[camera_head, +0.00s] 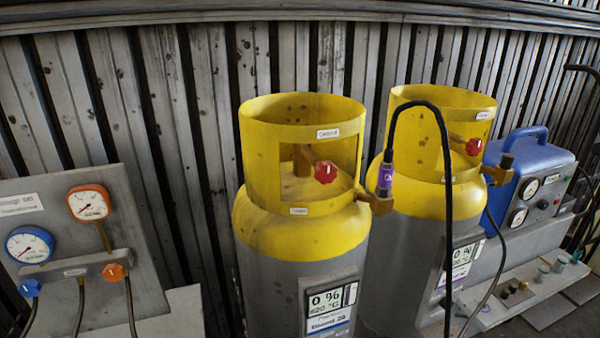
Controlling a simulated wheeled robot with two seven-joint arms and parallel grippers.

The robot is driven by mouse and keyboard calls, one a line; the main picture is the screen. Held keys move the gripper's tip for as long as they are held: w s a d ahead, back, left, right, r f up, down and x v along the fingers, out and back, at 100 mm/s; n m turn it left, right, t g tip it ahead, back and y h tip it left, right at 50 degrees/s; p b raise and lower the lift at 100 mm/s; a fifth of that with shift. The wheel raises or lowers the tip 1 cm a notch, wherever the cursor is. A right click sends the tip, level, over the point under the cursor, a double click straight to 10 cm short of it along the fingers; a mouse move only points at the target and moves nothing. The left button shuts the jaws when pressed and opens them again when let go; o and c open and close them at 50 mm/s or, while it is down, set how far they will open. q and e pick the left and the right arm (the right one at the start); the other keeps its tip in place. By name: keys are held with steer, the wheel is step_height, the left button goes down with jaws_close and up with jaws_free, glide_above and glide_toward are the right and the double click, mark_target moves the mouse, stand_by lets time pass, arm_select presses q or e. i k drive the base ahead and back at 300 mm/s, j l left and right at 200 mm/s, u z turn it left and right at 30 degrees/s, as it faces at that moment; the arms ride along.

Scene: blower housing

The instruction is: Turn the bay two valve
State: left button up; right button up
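Two grey gas cylinders with yellow tops stand side by side. The nearer cylinder (275,233) has a red valve knob (325,172) inside the opening of its yellow collar. The farther cylinder (405,262), to the right and partly hidden by the nearer one, has a red valve knob (474,146) in its collar. The small collar labels are too small to read surely, so I cannot tell which valve is bay two. A brass side outlet (376,201) on the nearer cylinder has a purple-banded fitting (386,177) above it. Neither gripper is in view.
A black hose (446,180) loops up from the fitting and down in front of the farther cylinder. A gauge panel (60,185) with two dials stands at left. A blue machine (530,178) stands at right on a grey bench. A ribbed metal wall (190,110) is behind.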

mark_target(325, 171)
steer(key=k+l+u, duration=0.1)
steer(key=k, duration=0.4)
steer(key=k+l, duration=0.1)
steer(key=k, duration=0.4)
steer(key=u, duration=0.05)
